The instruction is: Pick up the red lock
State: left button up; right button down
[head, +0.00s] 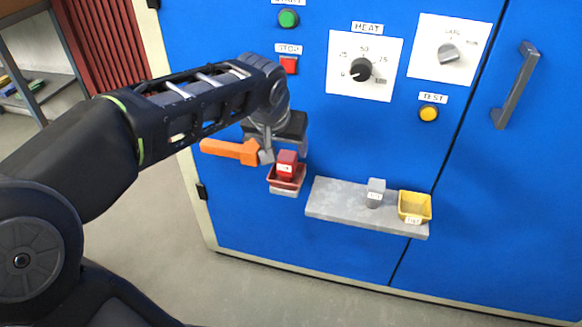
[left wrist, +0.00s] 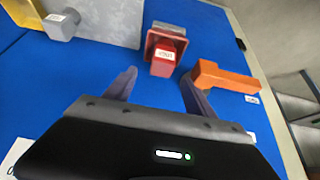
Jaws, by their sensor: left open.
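The red lock (head: 286,158) sits in a small red tray (head: 287,183) on the front of the blue cabinet. In the left wrist view the lock (left wrist: 162,64) has a white label and stands in the tray (left wrist: 167,37). My left gripper (head: 284,151) is open and empty at the lock, with its fingers pointing towards it. In the left wrist view the fingertips (left wrist: 159,76) are spread to either side, short of the lock. Whether they touch it cannot be told. My right gripper is not in view.
An orange handle (head: 230,150) is close beside my left gripper. To the right, a grey shelf (head: 335,199) bears a grey lock (head: 375,192) and a yellow tray (head: 414,203). Above are a green button (head: 288,18), a red stop button (head: 289,65) and a heat dial (head: 361,69).

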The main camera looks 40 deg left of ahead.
aim_at(286, 157)
pick_arm(q)
jog(key=shift+b+x, duration=0.3)
jog(key=shift+x, duration=0.8)
jog(key=shift+f, duration=0.15)
jog(key=b+x, duration=0.1)
jog(key=x, duration=0.3)
jog(key=shift+s+a+f+b, duration=0.1)
jog(key=shift+s+f+b, duration=0.1)
jog(key=shift+b, duration=0.2)
jog(key=shift+w+a+f, duration=0.1)
jog(key=shift+w+f, duration=0.15)
jog(key=shift+f, duration=0.05)
jog(key=shift+c, duration=0.2)
grip_shut()
